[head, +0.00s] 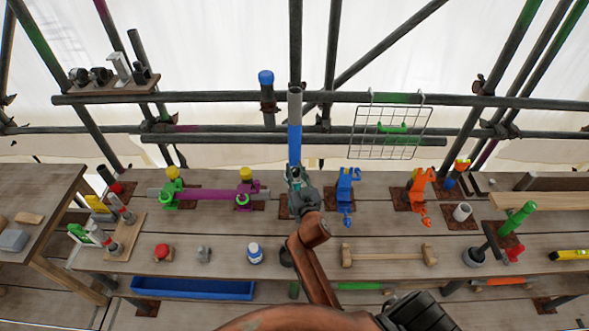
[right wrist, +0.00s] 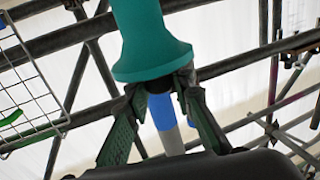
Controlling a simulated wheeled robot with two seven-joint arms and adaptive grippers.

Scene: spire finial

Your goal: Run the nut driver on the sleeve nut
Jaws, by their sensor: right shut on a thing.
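My right gripper (head: 296,181) is shut on a teal handle (right wrist: 152,40) with a flared collar, which I take to be the nut driver. In the right wrist view, the fingers (right wrist: 163,85) close just at the collar. A blue shaft with a grey end (right wrist: 167,125) shows beyond the fingers. In the head view, the blue shaft (head: 295,143) stands upright above the gripper, topped by a grey tube (head: 295,100). Its top lines up in the picture with a dark upright pole (head: 295,45); I cannot tell whether they touch. I cannot make out the sleeve nut. My left gripper is not in view.
Dark scaffold rails (head: 200,98) cross behind.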

